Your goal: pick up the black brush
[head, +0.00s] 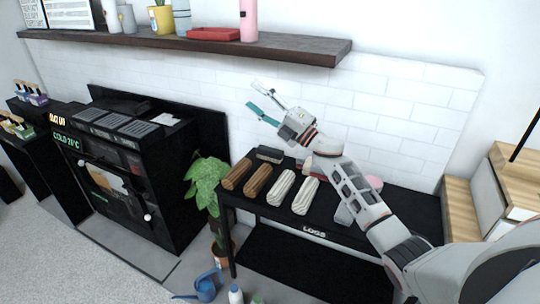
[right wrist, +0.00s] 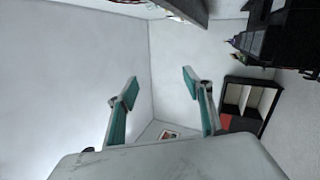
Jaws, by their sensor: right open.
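A small dark block-like object (head: 269,154), possibly the black brush, lies at the back left of the black table (head: 262,210), behind the logs; its details are too small to tell. My right gripper (head: 252,94) is open and empty, raised above the table in front of the white brick wall, with its fingers pointing up and left. In the right wrist view the gripper (right wrist: 160,88) shows two teal-padded fingers spread apart with nothing between them. The brush is not visible in that view. My left gripper is not in view.
Brown logs (head: 257,181) and pale logs (head: 280,187) lie along the table's left front. My right arm hides part of the table. A dark shelf (head: 200,43) with several items hangs above. A leafy plant (head: 206,178) and a black stove-like unit (head: 125,170) stand left.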

